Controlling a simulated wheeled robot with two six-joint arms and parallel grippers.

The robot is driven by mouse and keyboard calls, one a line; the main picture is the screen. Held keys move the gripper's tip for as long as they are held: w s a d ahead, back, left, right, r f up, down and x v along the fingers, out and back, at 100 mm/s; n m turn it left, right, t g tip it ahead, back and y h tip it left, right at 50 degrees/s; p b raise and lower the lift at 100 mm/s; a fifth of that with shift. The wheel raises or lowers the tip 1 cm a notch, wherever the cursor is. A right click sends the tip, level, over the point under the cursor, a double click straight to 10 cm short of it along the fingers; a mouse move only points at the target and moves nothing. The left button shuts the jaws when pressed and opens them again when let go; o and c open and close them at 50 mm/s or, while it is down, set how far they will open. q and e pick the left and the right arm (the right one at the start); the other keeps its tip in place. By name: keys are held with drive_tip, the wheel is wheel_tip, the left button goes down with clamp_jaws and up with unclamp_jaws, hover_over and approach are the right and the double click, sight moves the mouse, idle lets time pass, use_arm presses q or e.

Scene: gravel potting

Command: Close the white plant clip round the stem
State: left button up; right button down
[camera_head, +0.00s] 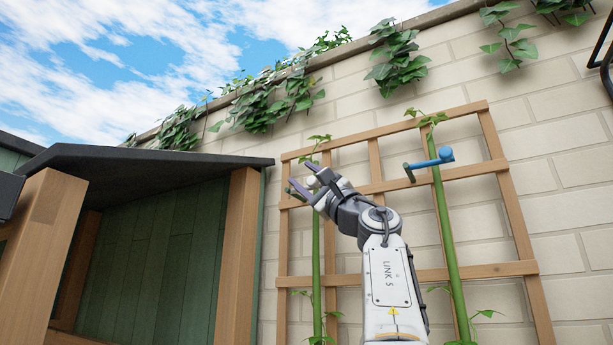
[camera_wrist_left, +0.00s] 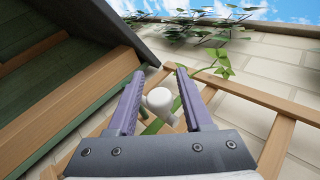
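The white plant clip (camera_head: 314,181) is small and partly hidden by my left gripper in the head view. In the left wrist view its rounded white body (camera_wrist_left: 159,100) sits between the two fingers. The green left stem (camera_head: 316,270) runs up the trellis behind it, and a piece of stem (camera_wrist_left: 154,126) shows below the clip in the wrist view. My left gripper (camera_head: 300,179) is open, with its purple fingers (camera_wrist_left: 161,74) on either side of the clip and narrow gaps beside it. Whether the clip encircles the stem cannot be told. My right gripper is not in view.
A wooden trellis (camera_head: 396,187) stands against the pale brick wall (camera_head: 556,142). A blue clip (camera_head: 429,162) is at the right stem (camera_head: 447,235). A green shed with a dark roof (camera_head: 150,165) stands close on the left. Ivy (camera_head: 397,58) hangs above.

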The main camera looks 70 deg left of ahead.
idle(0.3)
use_arm(q)
drive_tip(key=shift+d+f+b, duration=0.2)
drive_tip(key=shift+f+b, duration=0.05)
drive_tip(key=shift+b, duration=0.1)
drive_tip(key=b+v, duration=0.7)
drive_tip(key=v, duration=0.2)
drive_tip(key=shift+w+d+f+b, duration=0.2)
drive_tip(key=shift+d+b, duration=0.15)
drive_tip(key=shift+b, duration=0.1)
